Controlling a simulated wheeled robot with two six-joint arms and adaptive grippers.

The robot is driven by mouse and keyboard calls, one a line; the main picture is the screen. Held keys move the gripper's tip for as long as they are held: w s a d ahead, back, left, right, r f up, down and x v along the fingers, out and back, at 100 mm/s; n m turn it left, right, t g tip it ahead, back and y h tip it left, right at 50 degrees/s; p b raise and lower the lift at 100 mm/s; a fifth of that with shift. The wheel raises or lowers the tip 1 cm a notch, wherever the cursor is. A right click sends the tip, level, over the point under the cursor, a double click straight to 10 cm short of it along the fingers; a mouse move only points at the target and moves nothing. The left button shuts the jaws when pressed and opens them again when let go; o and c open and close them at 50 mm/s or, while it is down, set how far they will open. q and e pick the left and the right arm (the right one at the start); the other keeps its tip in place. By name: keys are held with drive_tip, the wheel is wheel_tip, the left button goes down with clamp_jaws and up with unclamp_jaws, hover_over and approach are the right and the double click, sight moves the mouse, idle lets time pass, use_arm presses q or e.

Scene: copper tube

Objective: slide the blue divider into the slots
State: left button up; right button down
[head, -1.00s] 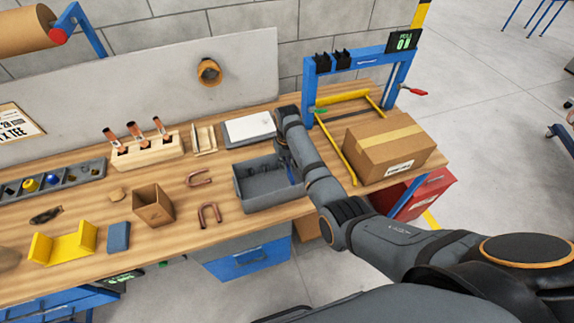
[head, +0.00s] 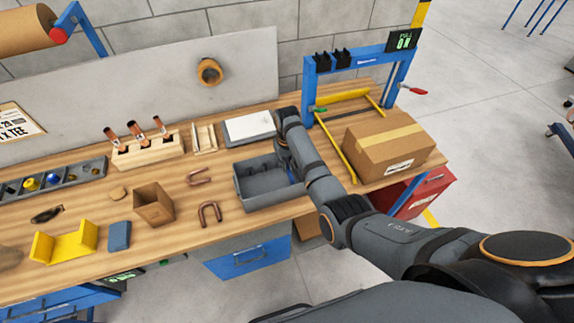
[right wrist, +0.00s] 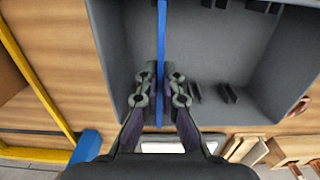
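The blue divider (right wrist: 162,30) stands on edge, seen as a thin upright strip in the right wrist view, in or just above the grey bin (right wrist: 205,60). My right gripper (right wrist: 160,75) has its fingers close on both sides of the divider and appears shut on it. Dark slot ribs (right wrist: 228,93) show along the bin's wall. The fingers hide whether the divider's ends sit in slots. My left gripper is not in view.
A cardboard box (head: 388,150) and a yellow-railed blue frame (head: 309,80) stand right of the bin. A white pad (head: 249,127) lies behind it. Copper U-tubes (head: 210,214) and an open brown box (head: 153,205) are to its left.

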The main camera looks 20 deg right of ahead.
drive_tip(key=shift+f+b, duration=1.5)
drive_tip(key=shift+f, duration=1.15)
drive_tip(key=c, duration=1.4)
unclamp_jaws()
drive_tip(key=shift+c, duration=0.2)
wheel_tip(320, 180, up, 12)
drive_tip(key=shift+s+f, duration=0.1)
